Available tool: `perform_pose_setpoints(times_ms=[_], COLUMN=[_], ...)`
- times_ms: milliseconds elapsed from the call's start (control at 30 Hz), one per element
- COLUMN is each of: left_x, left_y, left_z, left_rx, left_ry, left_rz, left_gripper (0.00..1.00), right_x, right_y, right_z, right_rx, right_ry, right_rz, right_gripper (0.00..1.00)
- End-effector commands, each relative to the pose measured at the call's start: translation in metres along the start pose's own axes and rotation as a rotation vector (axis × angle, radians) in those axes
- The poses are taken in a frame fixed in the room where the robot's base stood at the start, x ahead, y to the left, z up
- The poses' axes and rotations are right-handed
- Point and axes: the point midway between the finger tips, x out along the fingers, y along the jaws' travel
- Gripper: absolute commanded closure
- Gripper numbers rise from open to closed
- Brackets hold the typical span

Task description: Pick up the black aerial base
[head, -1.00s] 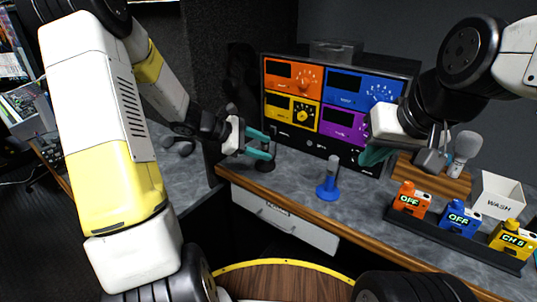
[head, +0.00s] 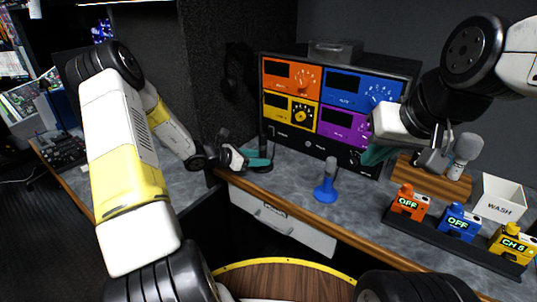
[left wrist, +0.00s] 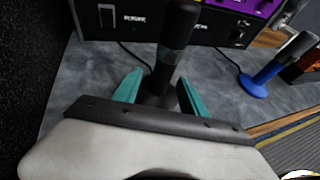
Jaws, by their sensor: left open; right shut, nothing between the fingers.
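The black aerial base (head: 263,143) stands upright on the grey counter, left of the blue one, in front of the rack's left end. My left gripper (head: 257,158) is open, with its teal fingers low beside the black upright. In the left wrist view the black aerial base (left wrist: 178,32) rises between the two spread fingers (left wrist: 158,92); its foot is partly hidden by the gripper, and I cannot tell if a finger touches it. My right gripper (head: 374,156) is shut and empty in front of the rack's right end.
A blue aerial base (head: 325,189) stands to the right on the counter (head: 290,178). The rack (head: 318,138) with coloured panels is behind. Orange (head: 410,203), blue (head: 458,222) and yellow (head: 511,243) packs sit in a black holder, near a WASH box (head: 499,201) and microphone (head: 466,149).

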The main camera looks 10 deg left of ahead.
Motion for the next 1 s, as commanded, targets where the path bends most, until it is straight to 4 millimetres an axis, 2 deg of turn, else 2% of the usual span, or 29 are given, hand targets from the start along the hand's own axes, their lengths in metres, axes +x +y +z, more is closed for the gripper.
perform_pose_setpoints(times_ms=[367, 600, 667, 867, 1000], left_x=[0.048, 0.052, 0.052, 0.052, 0.052], left_y=[-0.001, -0.001, -0.001, -0.001, -0.001], left_z=[0.003, 0.003, 0.003, 0.003, 0.003], left_rx=[0.002, 0.002, 0.002, 0.002, 0.002], left_ry=[-0.001, 0.0, 0.0, 0.0, 0.0], left_rz=[-0.003, -0.002, -0.002, -0.002, -0.002], left_gripper=[0.5, 0.5, 0.6, 0.99, 1.0], right_x=[0.0, 0.0, 0.0, 0.0, 0.0], right_y=[0.0, 0.0, 0.0, 0.0, 0.0], right_z=[0.0, 0.0, 0.0, 0.0, 0.0], right_rx=[0.0, 0.0, 0.0, 0.0, 0.0], right_ry=[0.0, 0.0, 0.0, 0.0, 0.0], right_rz=[0.0, 0.0, 0.0, 0.0, 0.0], right_gripper=[1.0, 1.0, 1.0, 1.0, 1.0])
